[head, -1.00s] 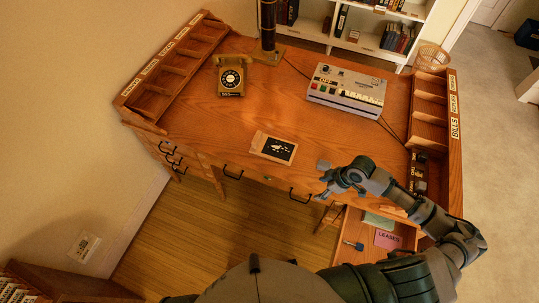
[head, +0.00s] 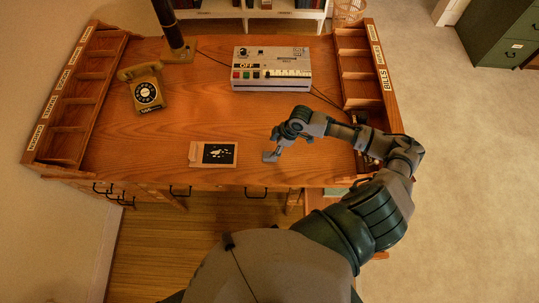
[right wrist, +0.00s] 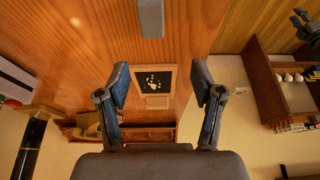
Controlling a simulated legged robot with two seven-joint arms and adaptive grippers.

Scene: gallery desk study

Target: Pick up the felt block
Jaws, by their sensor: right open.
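The felt block is likely the small grey block (head: 270,157) on the desk near its front edge, right of the dark picture card (head: 219,154). In the right wrist view the grey block (right wrist: 150,18) lies on the wood, cut off by the top edge. My right gripper (head: 279,137) is over the desk, close to the block and just above it in the head view. In the right wrist view my right gripper (right wrist: 160,84) has its fingers wide apart with nothing between them; the block is beyond the fingertips. My left gripper is out of view.
A control box with coloured buttons (head: 272,78) stands at the back of the desk. A rotary telephone (head: 146,92) stands at left. Wooden pigeonholes (head: 80,90) line the left edge, more (head: 362,70) the right. The desk middle is clear.

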